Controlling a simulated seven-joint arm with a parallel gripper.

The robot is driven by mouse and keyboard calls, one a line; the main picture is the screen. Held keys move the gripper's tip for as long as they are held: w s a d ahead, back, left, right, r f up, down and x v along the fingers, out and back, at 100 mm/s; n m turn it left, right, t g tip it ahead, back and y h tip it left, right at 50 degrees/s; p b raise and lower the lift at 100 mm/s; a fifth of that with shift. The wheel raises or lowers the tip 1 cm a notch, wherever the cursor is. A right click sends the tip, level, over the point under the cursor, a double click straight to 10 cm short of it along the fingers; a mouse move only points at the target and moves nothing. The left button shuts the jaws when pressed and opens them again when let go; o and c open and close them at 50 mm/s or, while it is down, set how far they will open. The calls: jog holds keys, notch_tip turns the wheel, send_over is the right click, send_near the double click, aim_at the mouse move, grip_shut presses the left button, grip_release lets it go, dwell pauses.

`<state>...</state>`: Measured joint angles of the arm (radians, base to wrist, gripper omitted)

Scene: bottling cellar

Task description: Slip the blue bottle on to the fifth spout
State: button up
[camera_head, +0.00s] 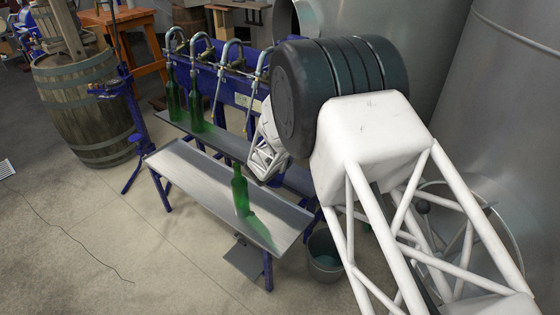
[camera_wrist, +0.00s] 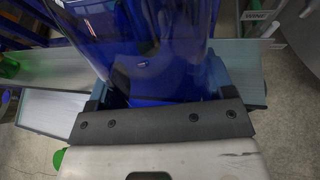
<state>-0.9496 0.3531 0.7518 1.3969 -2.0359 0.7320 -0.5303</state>
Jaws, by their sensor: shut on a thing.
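The blue bottle (camera_wrist: 150,40) fills the upper middle of the wrist view. My gripper (camera_wrist: 155,92) is shut on it, with one finger on each side of the glass. In the head view my arm hides the bottle and the fingers. The filling stand (camera_head: 208,78) is blue, with a row of curved metal spouts; several show (camera_head: 236,48). The right end of the row is behind my arm, so I cannot see the fifth spout or how the bottle stands to it.
Green bottles (camera_head: 196,108) stand under the left spouts on the rear shelf. Another green bottle (camera_head: 240,190) stands on the front metal shelf (camera_head: 195,172). A bucket (camera_head: 324,262) is on the floor below the right end. A barrel (camera_head: 85,105) is at left; large steel tanks (camera_head: 500,90) are at right.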

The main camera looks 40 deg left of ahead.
jog(key=shift+w+r, duration=0.35)
jog(key=shift+r, duration=0.45)
jog(key=shift+w+r, duration=0.35)
jog(key=shift+r, duration=0.4)
jog(key=shift+w+f+t, duration=0.8)
jog(key=shift+w+f, duration=0.25)
jog(key=shift+w, duration=0.2)
jog(key=shift+w+f+t, duration=0.4)
jog(key=shift+w+t, duration=0.05)
jog(key=shift+w, duration=0.4)
jog(key=shift+w+f+t, duration=0.4)
jog(key=shift+w+t, duration=0.05)
jog(key=shift+w, duration=0.35)
jog(key=shift+s+f, duration=0.15)
jog(key=shift+f, duration=0.8)
jog(key=o, duration=1.2)
jog(key=shift+n, duration=0.3)
jog(key=shift+s+f, duration=0.1)
jog(key=shift+v, duration=3.8)
